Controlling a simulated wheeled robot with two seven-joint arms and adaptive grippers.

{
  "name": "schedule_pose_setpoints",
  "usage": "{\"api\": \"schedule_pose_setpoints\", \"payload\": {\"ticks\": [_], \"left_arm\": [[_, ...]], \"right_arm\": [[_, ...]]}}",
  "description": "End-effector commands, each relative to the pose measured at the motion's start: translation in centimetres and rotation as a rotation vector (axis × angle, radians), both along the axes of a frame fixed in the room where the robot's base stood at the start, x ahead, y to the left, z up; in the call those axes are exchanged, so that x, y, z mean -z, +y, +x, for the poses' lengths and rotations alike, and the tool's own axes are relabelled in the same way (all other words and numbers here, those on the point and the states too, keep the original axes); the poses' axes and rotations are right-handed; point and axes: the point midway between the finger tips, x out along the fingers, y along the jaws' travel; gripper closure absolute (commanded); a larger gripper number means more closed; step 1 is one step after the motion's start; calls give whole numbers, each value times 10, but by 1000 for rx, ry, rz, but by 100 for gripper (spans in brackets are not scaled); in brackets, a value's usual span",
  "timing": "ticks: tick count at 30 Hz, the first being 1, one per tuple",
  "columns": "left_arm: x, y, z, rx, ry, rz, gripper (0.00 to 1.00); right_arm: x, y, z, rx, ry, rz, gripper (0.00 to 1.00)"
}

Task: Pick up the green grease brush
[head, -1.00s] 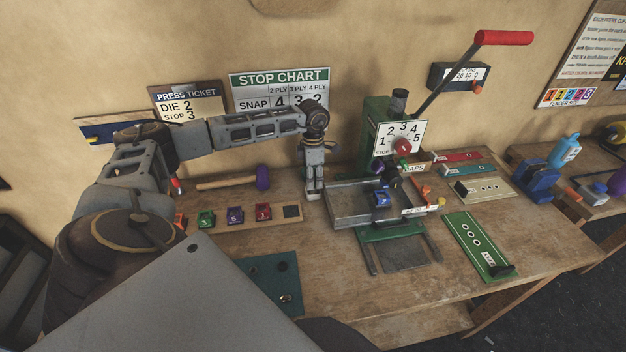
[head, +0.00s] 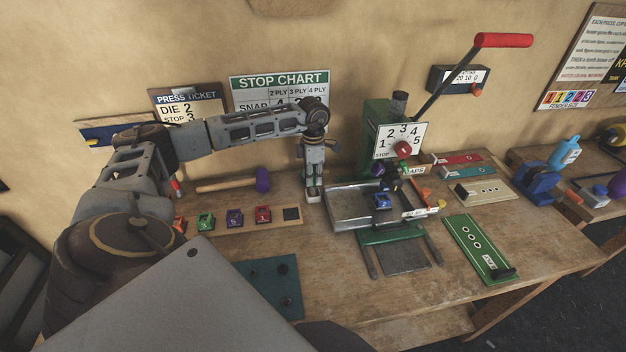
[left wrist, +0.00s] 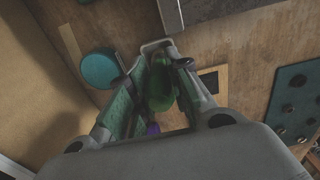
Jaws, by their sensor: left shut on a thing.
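My left gripper (head: 313,193) is low over the bench, between the row of small coloured blocks and the metal tray. In the left wrist view its two fingers (left wrist: 160,75) are closed around a dark green thing (left wrist: 160,92), which appears to be the green grease brush. The hand hides part of it, and its full shape cannot be made out. In the head view the brush cannot be told apart behind the fingers. My right gripper is not in view.
A purple-headed mallet (head: 262,179) and coloured blocks on a wooden strip (head: 220,222) lie left. A teal plate (head: 262,278) is in front.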

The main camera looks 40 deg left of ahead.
Motion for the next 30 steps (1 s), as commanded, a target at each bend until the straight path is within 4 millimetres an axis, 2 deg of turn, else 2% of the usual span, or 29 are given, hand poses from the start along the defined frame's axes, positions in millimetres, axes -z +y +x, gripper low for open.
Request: {"api": "schedule_pose_setpoints", "payload": {"ticks": [15, 21, 30], "left_arm": [[-71, 0, 1, 0, -3, 0, 100], [-84, 0, 0, 0, -2, 1, 100], [-85, 0, 0, 0, -1, 1, 100]], "right_arm": [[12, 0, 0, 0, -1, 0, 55], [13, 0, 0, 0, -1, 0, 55], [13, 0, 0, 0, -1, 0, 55]]}}
